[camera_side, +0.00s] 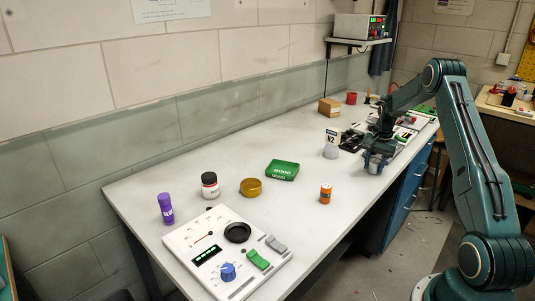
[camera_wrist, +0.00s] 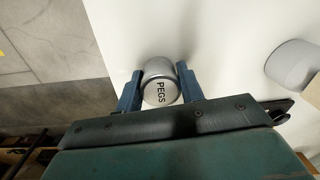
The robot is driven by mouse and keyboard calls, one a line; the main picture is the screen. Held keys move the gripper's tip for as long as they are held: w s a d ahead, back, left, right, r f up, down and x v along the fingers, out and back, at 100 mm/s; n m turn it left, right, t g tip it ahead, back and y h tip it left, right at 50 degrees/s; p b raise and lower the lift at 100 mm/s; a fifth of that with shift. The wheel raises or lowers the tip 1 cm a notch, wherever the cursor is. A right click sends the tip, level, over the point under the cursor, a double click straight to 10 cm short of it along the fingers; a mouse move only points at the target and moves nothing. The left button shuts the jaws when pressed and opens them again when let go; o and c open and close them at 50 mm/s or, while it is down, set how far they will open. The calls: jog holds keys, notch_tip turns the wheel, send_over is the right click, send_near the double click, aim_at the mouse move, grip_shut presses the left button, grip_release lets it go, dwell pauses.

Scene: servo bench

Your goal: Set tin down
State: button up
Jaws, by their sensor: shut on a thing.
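A silver-grey tin (camera_wrist: 160,88) marked "PEGS" sits between the two blue fingers of my gripper (camera_wrist: 160,90) in the wrist view, with a finger against each side. The gripper is shut on it. In the side view my gripper (camera_side: 376,163) is low over the white bench top (camera_side: 235,160), close to its front edge. The tin is mostly hidden by the fingers there. I cannot tell whether its base touches the bench.
A grey round object (camera_wrist: 294,66) stands to the right in the wrist view. The bench middle has free room.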

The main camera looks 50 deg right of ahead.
aim_at(377, 161)
jog(key=shift+f, duration=0.15)
jog(key=o, duration=1)
notch_tip(377, 161, up, 12)
jog(key=shift+s, duration=0.25)
dwell(0.7)
